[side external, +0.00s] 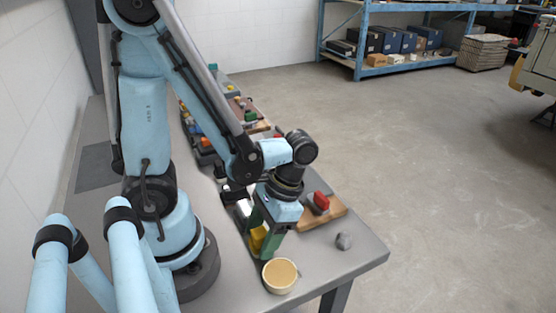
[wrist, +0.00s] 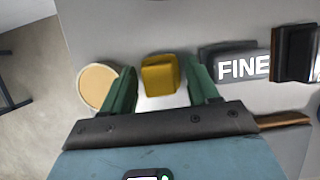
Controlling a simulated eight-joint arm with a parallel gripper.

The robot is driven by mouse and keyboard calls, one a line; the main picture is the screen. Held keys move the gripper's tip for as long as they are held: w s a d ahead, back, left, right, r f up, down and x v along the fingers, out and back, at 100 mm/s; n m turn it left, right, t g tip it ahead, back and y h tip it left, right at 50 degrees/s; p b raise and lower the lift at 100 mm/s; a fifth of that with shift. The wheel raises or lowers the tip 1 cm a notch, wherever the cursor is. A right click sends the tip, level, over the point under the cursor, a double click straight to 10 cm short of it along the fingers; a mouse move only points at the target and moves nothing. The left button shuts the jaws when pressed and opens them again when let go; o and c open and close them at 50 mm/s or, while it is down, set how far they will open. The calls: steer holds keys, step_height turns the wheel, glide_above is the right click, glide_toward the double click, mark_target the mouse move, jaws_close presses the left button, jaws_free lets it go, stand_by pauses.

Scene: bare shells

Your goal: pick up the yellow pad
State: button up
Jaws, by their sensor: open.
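The yellow pad (wrist: 159,76) is a small yellow block on the grey table. In the wrist view it lies between the two green fingers of my gripper (wrist: 163,86), with a gap to each finger. In the side view the yellow pad (side external: 257,237) shows beside the green fingers of my gripper (side external: 266,243), partly hidden by them. My gripper is open, points down, and holds nothing. I cannot tell how far the fingertips are above the table.
A tan-topped cup (side external: 280,275) stands close by the gripper; it also shows left of the fingers in the wrist view (wrist: 97,86). A block marked FINE (wrist: 240,66) lies to the right there. A red block (side external: 321,201) sits on a wooden board (side external: 328,214), near a grey lump (side external: 344,241).

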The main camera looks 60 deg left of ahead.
mark_target(255, 233)
steer(key=c, duration=0.8)
steer(key=shift+r, duration=0.15)
steer(key=shift+r, duration=0.75)
step_height(255, 233, up, 2)
steer(key=shift+r, duration=0.1)
steer(key=s+d+r, duration=0.2)
steer(key=d, duration=0.1)
steer(key=s+d+r, duration=0.2)
steer(key=s+d, duration=0.1)
steer(key=s+d+r, duration=0.2)
steer(key=d+r, duration=0.1)
steer(key=shift+s, duration=0.25)
